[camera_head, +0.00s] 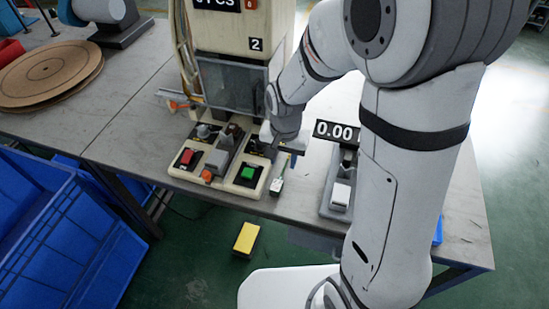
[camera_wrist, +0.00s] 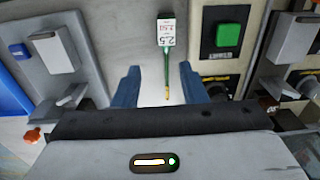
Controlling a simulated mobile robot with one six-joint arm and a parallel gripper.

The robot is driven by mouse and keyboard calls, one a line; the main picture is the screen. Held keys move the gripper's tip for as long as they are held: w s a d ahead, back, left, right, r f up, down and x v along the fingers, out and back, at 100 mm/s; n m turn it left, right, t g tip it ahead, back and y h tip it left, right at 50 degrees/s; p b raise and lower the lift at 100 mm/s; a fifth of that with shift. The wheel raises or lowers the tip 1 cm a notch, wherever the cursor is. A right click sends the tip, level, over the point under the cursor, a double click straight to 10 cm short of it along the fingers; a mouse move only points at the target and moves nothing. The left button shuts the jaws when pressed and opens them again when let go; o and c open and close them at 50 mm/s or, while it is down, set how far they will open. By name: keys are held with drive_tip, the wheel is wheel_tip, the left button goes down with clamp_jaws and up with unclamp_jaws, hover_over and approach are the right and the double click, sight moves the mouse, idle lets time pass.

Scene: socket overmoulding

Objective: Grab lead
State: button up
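The lead (camera_wrist: 166,65) is a thin green strand with a yellowish tip and a white printed tag (camera_wrist: 166,32) at its far end. It lies on the table beside the green-button panel, and its tag also shows in the head view (camera_head: 277,187). My gripper (camera_wrist: 160,80) is open, with its two blue fingers apart on either side of the lead's tip end. Nothing is clamped between them. In the head view my gripper (camera_head: 287,158) is above the table, right of the green button. I cannot tell its exact height over the lead.
The press machine (camera_head: 232,85) has a base with a red button (camera_head: 187,157) and a green button (camera_head: 248,173), close beside my gripper. A scale (camera_head: 338,195) stands to the right. A blue crate (camera_head: 70,245) and a yellow box (camera_head: 246,238) are below the table.

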sight(278, 181)
drive_tip(key=f, duration=0.1)
drive_tip(key=a+f, duration=0.1)
drive_tip(key=f, duration=0.1)
drive_tip(key=shift+w+a+f+m, duration=0.2)
drive_tip(key=shift+w+a+m, duration=0.05)
drive_tip(key=shift+a+m, duration=0.1)
drive_tip(key=shift+s+d+f, duration=0.1)
drive_tip(key=shift+d+f, duration=0.05)
drive_tip(key=shift+f, duration=3.45)
drive_tip(key=c, duration=0.8)
drive_tip(key=shift+o, duration=0.2)
drive_tip(key=shift+r, duration=0.15)
